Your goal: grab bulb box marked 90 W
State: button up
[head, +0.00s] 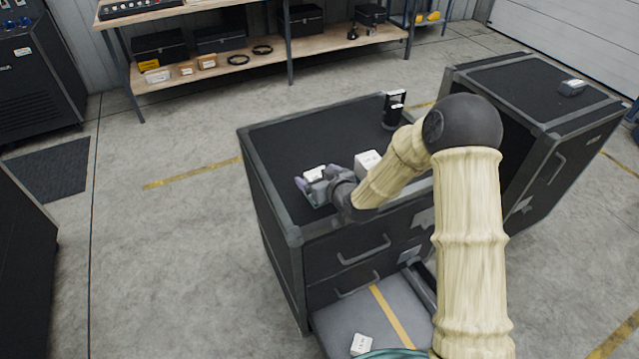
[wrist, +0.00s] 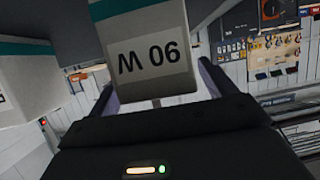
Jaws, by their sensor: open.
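The bulb box marked 90 W (wrist: 155,58) is white with a teal band, and its label appears upside down in the wrist view. It sits between the two fingers of my gripper (wrist: 158,80), which are open, with a gap visible at the box's right side. In the head view my gripper (head: 317,186) is low over the black cabinet top, at a small white box (head: 314,173) that appears to be the same one. The far finger contact is hidden.
Another white box with a teal band (wrist: 28,75) stands close on the left in the wrist view; its marking is cut off. In the head view a white box (head: 367,162) is beside my wrist, and a black holder (head: 393,108) stands behind. Another white box (head: 361,344) lies lower down.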

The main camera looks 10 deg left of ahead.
jog(key=shift+w+a+f, duration=0.3)
jog(key=shift+w+a, duration=0.05)
jog(key=shift+w, duration=0.1)
jog(key=c, duration=1.1)
jog(key=shift+r, duration=0.15)
notch_tip(320, 180, up, 10)
jog(key=shift+f+b, duration=0.1)
jog(key=shift+b, duration=0.85)
